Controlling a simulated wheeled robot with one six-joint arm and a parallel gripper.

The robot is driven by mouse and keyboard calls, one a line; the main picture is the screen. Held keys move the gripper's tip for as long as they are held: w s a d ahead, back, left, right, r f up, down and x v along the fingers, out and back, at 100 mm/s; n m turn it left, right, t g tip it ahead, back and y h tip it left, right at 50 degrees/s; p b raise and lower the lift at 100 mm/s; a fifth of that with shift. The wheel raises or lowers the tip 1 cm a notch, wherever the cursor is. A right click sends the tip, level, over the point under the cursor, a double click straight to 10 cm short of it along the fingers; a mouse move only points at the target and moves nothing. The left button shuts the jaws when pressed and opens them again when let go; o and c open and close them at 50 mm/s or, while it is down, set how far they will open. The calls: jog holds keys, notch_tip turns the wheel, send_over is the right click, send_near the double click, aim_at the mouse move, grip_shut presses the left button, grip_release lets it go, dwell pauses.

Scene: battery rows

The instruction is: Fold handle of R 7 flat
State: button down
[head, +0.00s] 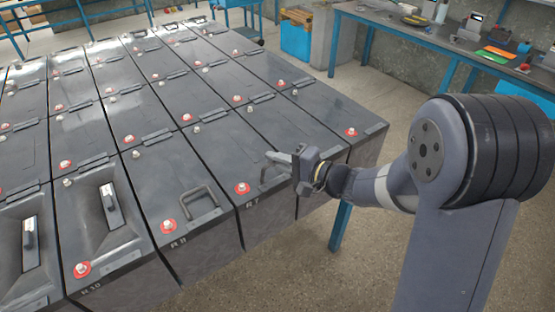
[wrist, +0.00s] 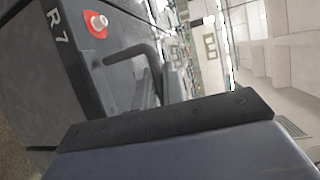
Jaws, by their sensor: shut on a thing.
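Battery R 7 (head: 222,150) is a dark grey block at the front of the rows, with its white label and a red-ringed terminal. Its label also shows in the wrist view (wrist: 58,25). The R 7 handle (head: 263,174) is a dark bar, raised off the lid and partly hidden by my gripper (head: 287,163). In the wrist view the handle (wrist: 122,53) stands out from the lid, and part of it is hidden behind my gripper's dark finger. My gripper is shut on this handle at the battery's front right.
R 10 (head: 95,235) is further left. A blue-framed workbench (head: 440,38) with tools stands behind right. Bare floor lies in front.

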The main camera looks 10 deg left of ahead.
jog(key=h+p, duration=0.1)
jog(key=w+a+r+g+h+p, duration=0.1)
jog(key=p, duration=0.1)
jog(key=shift+m+p, duration=0.3)
jog(key=shift+m, duration=0.1)
jog(key=h+p, duration=0.1)
jog(key=a+p, duration=0.1)
jog(key=p, duration=0.1)
jog(key=shift+w+g+h, duration=0.3)
jog(key=shift+g+h, duration=0.1)
jog(key=shift+w+a+f+m+g+h+p, duration=0.35)
jog(key=shift+g+h+p, duration=0.2)
jog(key=shift+p, duration=0.7)
jog(key=shift+w+a+f+m+g+h+p, duration=0.25)
jog(key=shift+a+f+g+h+p, duration=0.1)
jog(key=shift+h+p, duration=0.3)
jog(key=shift+w+a+f+m+g+h+p, duration=0.2)
jog(key=shift+f+g+h+p, duration=0.1)
jog(key=shift+h+p, duration=0.3)
jog(key=shift+w+a+f+m+g+h, duration=0.3)
jog(key=shift+f+g+h, duration=0.3)
jog(key=shift+h, duration=0.25)
jog(key=shift+w+a+f+m+g+h, duration=0.2)
jog(key=shift+a+f+g+h, duration=0.15)
jog(key=shift+g+h, duration=0.45)
